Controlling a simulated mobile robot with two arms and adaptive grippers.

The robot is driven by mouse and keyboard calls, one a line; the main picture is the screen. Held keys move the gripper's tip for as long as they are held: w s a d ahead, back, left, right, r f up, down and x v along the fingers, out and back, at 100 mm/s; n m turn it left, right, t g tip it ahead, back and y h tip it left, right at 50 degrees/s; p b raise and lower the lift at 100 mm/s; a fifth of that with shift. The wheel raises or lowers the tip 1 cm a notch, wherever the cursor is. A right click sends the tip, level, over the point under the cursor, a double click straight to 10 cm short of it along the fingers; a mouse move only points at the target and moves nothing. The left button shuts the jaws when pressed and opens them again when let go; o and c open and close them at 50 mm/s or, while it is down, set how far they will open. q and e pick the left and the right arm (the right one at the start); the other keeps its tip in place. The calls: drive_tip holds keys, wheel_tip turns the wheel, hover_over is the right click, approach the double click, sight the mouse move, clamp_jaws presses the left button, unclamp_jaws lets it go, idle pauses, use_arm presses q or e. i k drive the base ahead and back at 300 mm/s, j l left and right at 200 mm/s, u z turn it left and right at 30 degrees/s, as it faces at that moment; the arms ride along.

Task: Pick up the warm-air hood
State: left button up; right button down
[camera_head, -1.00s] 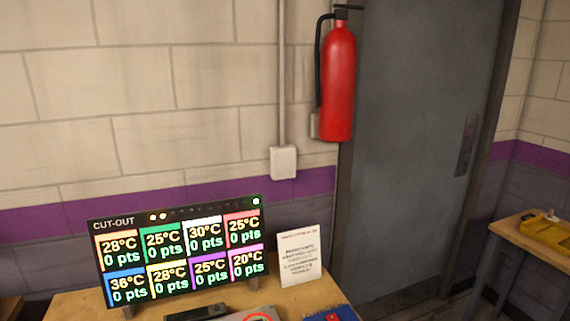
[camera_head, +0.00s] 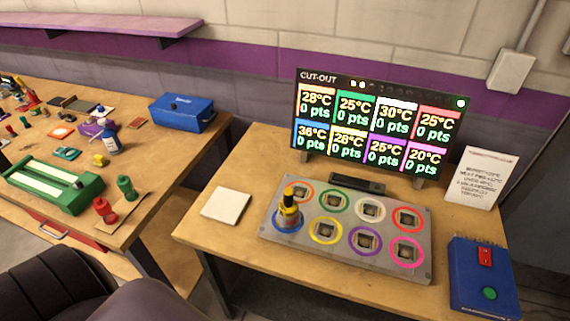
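A yellow and black upright piece (camera_head: 289,208) stands on the blue-ringed place of a grey plate (camera_head: 345,254) on the right table. It may be the warm-air hood, but I cannot tell for sure. Several other coloured rings on the plate surround small square sockets, with no such piece over them. Neither of my grippers is in view.
A score screen (camera_head: 378,122) stands behind the plate. A white pad (camera_head: 226,205), a printed card (camera_head: 482,178) and a blue box with red and green buttons (camera_head: 484,275) flank it. The left bench (camera_head: 165,165) holds a blue toolbox (camera_head: 181,112), a green rack (camera_head: 53,186) and bottles.

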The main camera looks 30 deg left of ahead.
sight(287, 216)
drive_tip(key=u, duration=0.9)
drive_tip(key=k+j, duration=0.05)
